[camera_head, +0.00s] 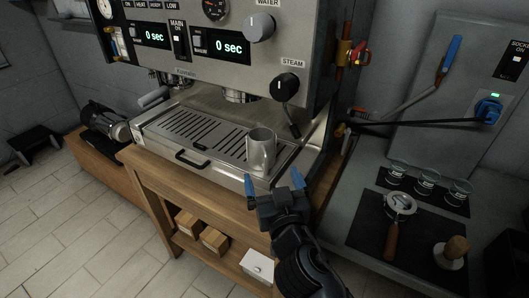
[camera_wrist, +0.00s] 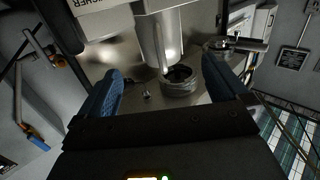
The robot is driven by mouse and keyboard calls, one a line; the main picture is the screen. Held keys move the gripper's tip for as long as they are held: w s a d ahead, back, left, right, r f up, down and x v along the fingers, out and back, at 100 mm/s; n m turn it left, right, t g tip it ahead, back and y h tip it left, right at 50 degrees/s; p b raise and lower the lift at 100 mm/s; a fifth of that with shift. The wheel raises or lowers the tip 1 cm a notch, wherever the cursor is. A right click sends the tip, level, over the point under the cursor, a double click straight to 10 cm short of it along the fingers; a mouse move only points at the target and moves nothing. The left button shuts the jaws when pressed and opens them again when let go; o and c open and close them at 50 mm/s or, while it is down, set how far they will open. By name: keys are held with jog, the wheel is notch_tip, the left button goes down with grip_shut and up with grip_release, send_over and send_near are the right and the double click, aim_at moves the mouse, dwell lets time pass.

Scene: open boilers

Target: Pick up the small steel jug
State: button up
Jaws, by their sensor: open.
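The small steel jug (camera_head: 261,150) stands upright near the right end of the machine's drip tray. In the wrist view, which looks upside down, the pale metal cylinder (camera_wrist: 172,34) between the finger directions appears to be this jug, with a strip like a handle facing me. My gripper (camera_head: 274,184) is open and empty, just in front of the jug and the tray's front edge. Its blue fingers point toward the jug, one on each side in the picture. It also shows in the wrist view (camera_wrist: 165,90). I cannot see the fingers touching the jug.
The steam knob (camera_head: 285,87) and wand hang just right of and above the jug. The drip tray (camera_head: 160,127) is clear to the left. On the right counter, a portafilter (camera_head: 400,205), a tamper (camera_head: 452,250) and several small glasses (camera_head: 428,180) stand on dark mats.

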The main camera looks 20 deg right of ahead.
aim_at(263, 147)
jog(key=shift+h, duration=0.4)
jog(key=x, duration=0.3)
jog(key=r+p+x, duration=0.1)
jog(key=x, duration=0.2)
jog(key=p+x, duration=0.1)
jog(key=x, duration=0.2)
jog(key=shift+w+r, duration=0.3)
jog(key=shift+w, duration=0.15)
jog(key=shift+w+f+p, duration=0.1)
jog(key=shift+w+p, duration=0.2)
jog(key=shift+w, duration=0.05)
jog(key=c, duration=1.3)
